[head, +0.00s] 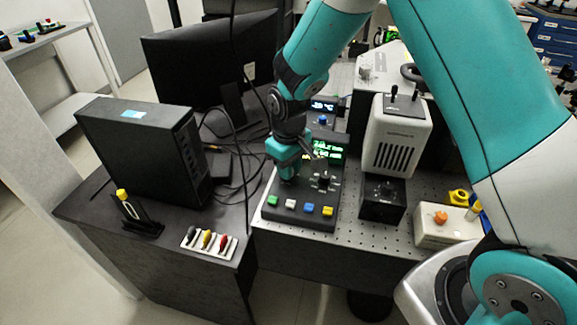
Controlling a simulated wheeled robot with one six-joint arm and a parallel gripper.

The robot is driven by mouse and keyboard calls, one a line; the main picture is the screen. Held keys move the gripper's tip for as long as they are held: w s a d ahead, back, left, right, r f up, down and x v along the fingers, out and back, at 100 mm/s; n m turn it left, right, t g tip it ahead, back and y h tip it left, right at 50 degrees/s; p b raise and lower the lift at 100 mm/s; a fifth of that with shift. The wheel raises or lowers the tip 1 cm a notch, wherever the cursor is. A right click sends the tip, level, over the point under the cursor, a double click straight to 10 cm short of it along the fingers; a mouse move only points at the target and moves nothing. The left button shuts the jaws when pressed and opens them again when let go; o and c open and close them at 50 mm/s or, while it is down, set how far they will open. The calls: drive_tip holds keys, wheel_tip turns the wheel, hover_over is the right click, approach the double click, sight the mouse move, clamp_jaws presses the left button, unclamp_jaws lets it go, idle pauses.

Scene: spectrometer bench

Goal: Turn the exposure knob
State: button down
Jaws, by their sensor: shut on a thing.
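A dark control box (300,221) sits at the left front of the perforated bench, with a lit green display (328,148) at its back. A row of green, white, blue and yellow buttons (309,207) runs along its front. My gripper (289,175) points down over the left part of the box, behind the green and white buttons. It is shut on a knob there, which the jaws mostly hide. A second black knob (324,180) stands on the box to the right of the gripper. Labels are too small to read.
A white vented instrument (394,140) stands on a black base (383,201) to the right. A pale box with an orange knob (441,217) is farther right. A monitor (212,62), a computer tower (145,150) and loose cables are left of the gripper.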

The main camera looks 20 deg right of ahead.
drive_tip(key=shift+w+r, duration=0.15)
idle(0.3)
drive_tip(key=c, duration=1.1)
unclamp_jaws()
drive_tip(key=shift+c, duration=0.2)
drive_tip(key=shift+o, duration=0.8)
wheel_tip(320, 180, up, 17)
drive_tip(key=b, duration=0.2)
drive_tip(key=shift+r, duration=0.15)
